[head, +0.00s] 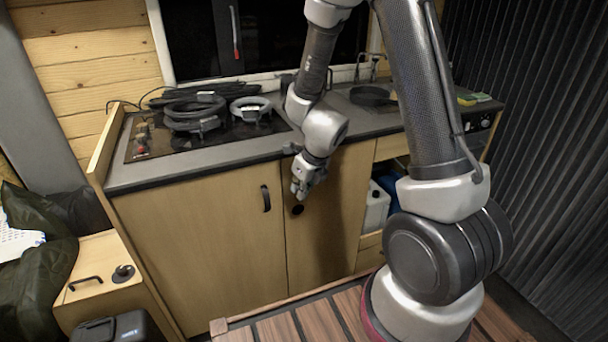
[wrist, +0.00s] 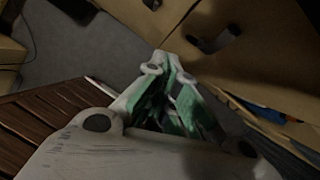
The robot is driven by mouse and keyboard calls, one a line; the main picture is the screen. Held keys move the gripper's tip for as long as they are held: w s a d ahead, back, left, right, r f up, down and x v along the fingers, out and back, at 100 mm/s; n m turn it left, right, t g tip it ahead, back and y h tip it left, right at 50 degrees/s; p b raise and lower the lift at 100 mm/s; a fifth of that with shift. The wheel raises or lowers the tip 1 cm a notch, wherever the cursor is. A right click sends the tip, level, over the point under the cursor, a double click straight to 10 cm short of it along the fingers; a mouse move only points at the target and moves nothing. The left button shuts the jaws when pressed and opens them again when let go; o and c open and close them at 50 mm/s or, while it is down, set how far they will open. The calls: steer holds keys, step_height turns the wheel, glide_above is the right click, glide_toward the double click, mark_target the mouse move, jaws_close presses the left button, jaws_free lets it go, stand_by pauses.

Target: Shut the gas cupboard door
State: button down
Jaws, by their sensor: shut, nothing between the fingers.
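The pale wood cupboard under the counter has a wide left door (head: 200,245) with a black bar handle (head: 265,198). A narrower right door (head: 335,225) has a round black fitting (head: 297,209). Both look flush or nearly so in the head view; I cannot tell which one is the gas cupboard door, nor whether a small gap is left. My gripper (head: 299,194) is in front of the right door's upper left. In the wrist view my gripper (wrist: 167,70) is shut and empty, its green-padded fingers together close to the wood panels (wrist: 260,50). Contact is unclear.
The counter (head: 225,150) above holds a hob with coiled black hoses (head: 195,110) and a pan (head: 372,96). Right of the doors, an open compartment holds a white canister (head: 376,207). A low wooden box (head: 100,270) stands at left.

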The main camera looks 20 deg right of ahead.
steer(key=s+d+r+n+g, duration=0.1)
steer(key=s+r+n+g, duration=0.1)
steer(key=s+r+n, duration=0.6)
steer(key=s+d+r+n+g, duration=0.15)
steer(key=s+n, duration=0.25)
steer(key=n, duration=0.9)
steer(key=s+d+r+n+t, duration=0.1)
steer(key=s+d+r+n, duration=0.2)
steer(key=r, duration=0.3)
steer(key=s+d+r+n+t+h, duration=0.1)
steer(key=s+d+r+n, duration=0.2)
steer(key=s+r+n, duration=0.1)
steer(key=s+d+r+n+t, duration=0.2)
steer(key=s+d+r+n, duration=0.1)
steer(key=r, duration=0.4)
steer(key=shift+s+r+h, duration=0.25)
steer(key=shift+r+h, duration=0.1)
steer(key=shift+h, duration=0.05)
